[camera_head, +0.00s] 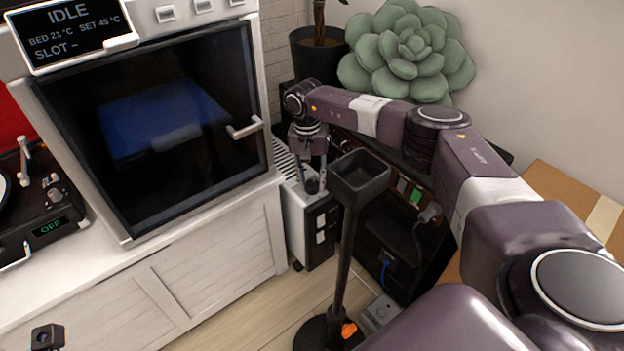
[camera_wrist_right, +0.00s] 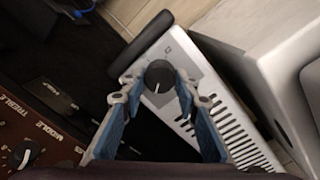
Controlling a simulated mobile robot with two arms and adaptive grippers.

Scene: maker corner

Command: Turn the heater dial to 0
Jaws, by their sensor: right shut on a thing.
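The heater (camera_head: 296,215) is a white slatted unit with a dark front panel, standing on the floor beside the white cabinet. Its round black dial (camera_wrist_right: 159,76) sits on a grey plate on top in the right wrist view, with a white pointer line directed toward the bottom of that picture. The marks around the dial are too small to read. My right gripper (camera_head: 312,182) reaches down over the heater's top. In the right wrist view its fingertips (camera_wrist_right: 158,86) are on either side of the dial, shut on it. My left gripper does not show.
A black funnel-shaped stand (camera_head: 361,178) rises close to my right arm. A printer-like machine (camera_head: 170,110) sits on the white cabinet (camera_head: 190,270) at left. A dark amplifier (camera_wrist_right: 30,135) is beside the heater. A green succulent (camera_head: 405,50) is behind my arm.

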